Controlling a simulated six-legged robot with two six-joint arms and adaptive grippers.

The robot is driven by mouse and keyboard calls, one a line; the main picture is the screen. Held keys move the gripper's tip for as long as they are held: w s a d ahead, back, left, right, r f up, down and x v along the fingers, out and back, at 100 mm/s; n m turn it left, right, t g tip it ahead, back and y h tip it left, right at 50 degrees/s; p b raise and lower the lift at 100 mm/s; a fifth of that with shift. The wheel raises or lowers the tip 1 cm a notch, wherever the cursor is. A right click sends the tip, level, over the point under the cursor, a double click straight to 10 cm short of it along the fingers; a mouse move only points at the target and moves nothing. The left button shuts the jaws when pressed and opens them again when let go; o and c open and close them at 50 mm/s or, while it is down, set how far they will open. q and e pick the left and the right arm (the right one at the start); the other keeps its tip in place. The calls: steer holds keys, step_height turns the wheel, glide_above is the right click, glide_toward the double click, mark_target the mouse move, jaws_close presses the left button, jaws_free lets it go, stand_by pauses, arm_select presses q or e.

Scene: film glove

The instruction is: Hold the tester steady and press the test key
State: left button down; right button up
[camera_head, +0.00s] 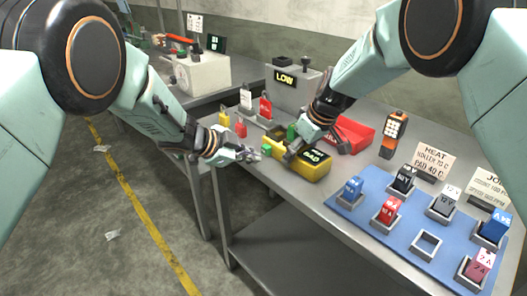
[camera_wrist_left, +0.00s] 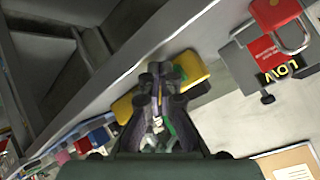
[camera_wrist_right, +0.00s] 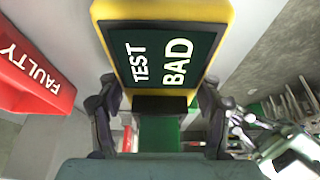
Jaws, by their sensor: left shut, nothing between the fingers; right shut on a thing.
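The yellow tester (camera_head: 313,170) lies on the grey bench, its dark screen reading "TEST BAD" in the right wrist view (camera_wrist_right: 165,58). My right gripper (camera_head: 300,150) reaches down over it and is shut on it, one finger on each side in the right wrist view (camera_wrist_right: 155,100). My left gripper (camera_head: 250,155) is shut and empty, just left of the tester at the bench's front edge. Its fingertips overlap the yellow tester (camera_wrist_left: 193,70) in the left wrist view. A small green piece (camera_head: 267,149) shows beside the left fingertips; I cannot tell whether they touch it.
A red "FAULTY" bin (camera_head: 352,134) stands behind the tester. A grey box with a "LOW" display (camera_head: 285,78) is at the back, with red and yellow tags near it. A blue mat (camera_head: 347,213) with several batteries in holders lies to the right. An orange keypad device (camera_head: 394,132) stands behind it.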

arm_select(q)
steer(key=shift+s+a, duration=0.8)
steer(key=shift+a, duration=0.2)
steer(key=shift+s+a, duration=0.75)
steer(key=shift+a, duration=0.25)
arm_select(e)
steer(key=o, duration=1.7)
steer(key=v, duration=1.2)
steer(key=shift+s, duration=0.1)
